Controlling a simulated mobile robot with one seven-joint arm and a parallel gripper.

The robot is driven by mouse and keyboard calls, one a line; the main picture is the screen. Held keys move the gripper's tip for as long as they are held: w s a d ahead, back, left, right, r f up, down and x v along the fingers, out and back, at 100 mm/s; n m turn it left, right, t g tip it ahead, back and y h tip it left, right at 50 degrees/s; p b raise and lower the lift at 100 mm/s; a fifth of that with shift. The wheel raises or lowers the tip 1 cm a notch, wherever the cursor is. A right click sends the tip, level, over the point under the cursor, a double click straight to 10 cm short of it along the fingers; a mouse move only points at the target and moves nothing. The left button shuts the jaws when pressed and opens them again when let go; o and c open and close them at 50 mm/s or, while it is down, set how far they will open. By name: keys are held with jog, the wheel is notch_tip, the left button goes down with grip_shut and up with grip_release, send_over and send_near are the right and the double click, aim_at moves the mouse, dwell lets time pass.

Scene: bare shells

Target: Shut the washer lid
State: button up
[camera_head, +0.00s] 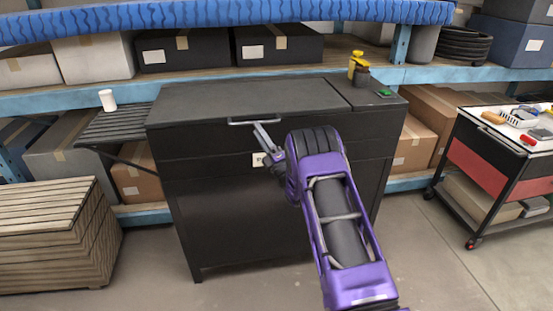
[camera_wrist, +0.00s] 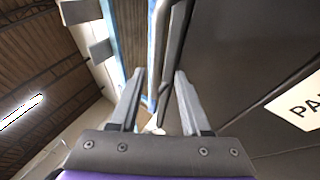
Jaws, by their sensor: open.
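The washer is a dark, box-shaped cabinet (camera_head: 245,215) in the middle of the head view. Its wide dark lid (camera_head: 240,95) looks about level on top; I cannot tell if a small gap remains beneath it. A grey bar handle (camera_head: 240,122) runs along the lid's front edge and also shows in the wrist view (camera_wrist: 158,35). My gripper (camera_head: 260,128) is at the handle's right part, in front of the washer. In the wrist view my gripper (camera_wrist: 160,73) has its fingers apart, with the bar just beyond and between the tips. I cannot tell if they touch.
A yellow tool (camera_head: 355,62) and a small green item (camera_head: 385,92) are on the washer's right top panel. A slatted rack (camera_head: 115,127) with a white cup (camera_head: 107,100) is left. A wooden crate (camera_head: 55,240) and a tool cart (camera_head: 490,165) flank the washer. Shelves stand behind.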

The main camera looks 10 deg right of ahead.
jog(key=v, duration=1.3)
jog(key=shift+s+f, duration=0.2)
jog(key=shift+s, duration=0.05)
jog(key=shift+d, duration=0.1)
